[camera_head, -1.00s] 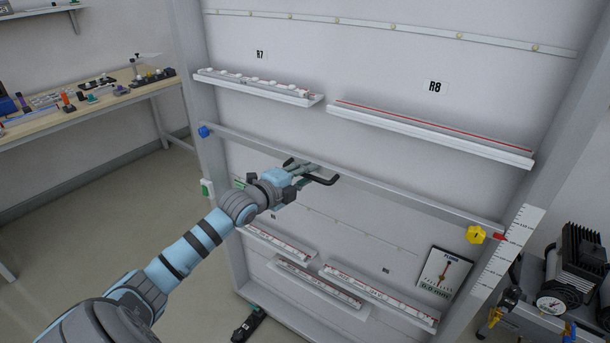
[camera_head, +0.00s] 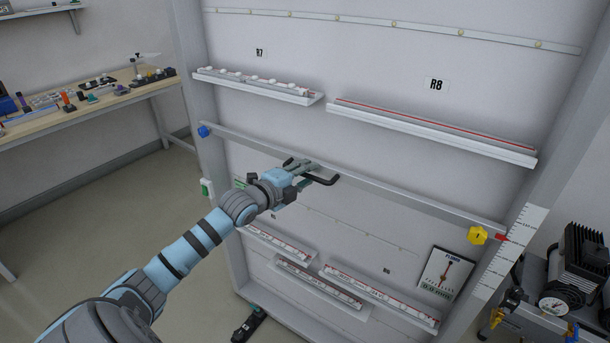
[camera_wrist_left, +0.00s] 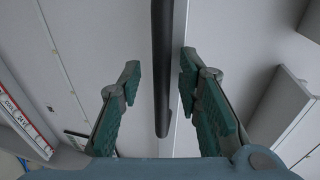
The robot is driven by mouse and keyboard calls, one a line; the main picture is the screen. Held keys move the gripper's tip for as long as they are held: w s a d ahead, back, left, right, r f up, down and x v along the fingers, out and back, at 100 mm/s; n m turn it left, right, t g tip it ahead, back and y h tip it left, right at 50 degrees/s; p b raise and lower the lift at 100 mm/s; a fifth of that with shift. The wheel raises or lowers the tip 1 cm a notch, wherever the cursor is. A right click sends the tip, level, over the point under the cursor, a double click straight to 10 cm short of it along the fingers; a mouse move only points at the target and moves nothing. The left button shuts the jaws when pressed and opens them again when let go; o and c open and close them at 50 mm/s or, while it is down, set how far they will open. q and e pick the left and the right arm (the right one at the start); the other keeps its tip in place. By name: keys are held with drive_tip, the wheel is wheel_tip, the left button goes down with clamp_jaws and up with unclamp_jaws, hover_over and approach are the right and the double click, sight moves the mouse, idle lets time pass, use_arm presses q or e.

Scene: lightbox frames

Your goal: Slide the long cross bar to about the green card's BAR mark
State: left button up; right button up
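The long cross bar (camera_head: 420,205) is a pale rail across the upright frame, sloping down to the right in the head view. It carries a black handle (camera_head: 322,181) near its middle and a red pointer (camera_head: 501,237) at its right end, against a white scale (camera_head: 512,250). My left gripper (camera_wrist_left: 160,72) is open, with the black handle (camera_wrist_left: 162,60) between its green-padded fingers and a gap on both sides. A small green-and-white piece (camera_head: 207,188) is on the left upright; I cannot read it or tell if it is the card. My right gripper is out of view.
Lower ledges (camera_head: 380,300) and a gauge card (camera_head: 446,273) are below. A black compressor (camera_head: 580,262) stands at right.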

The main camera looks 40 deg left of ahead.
use_arm(q)
drive_tip(key=shift+r, duration=0.15)
drive_tip(key=r, duration=1)
drive_tip(key=shift+w+a, duration=0.1)
drive_tip(key=shift+w, duration=0.1)
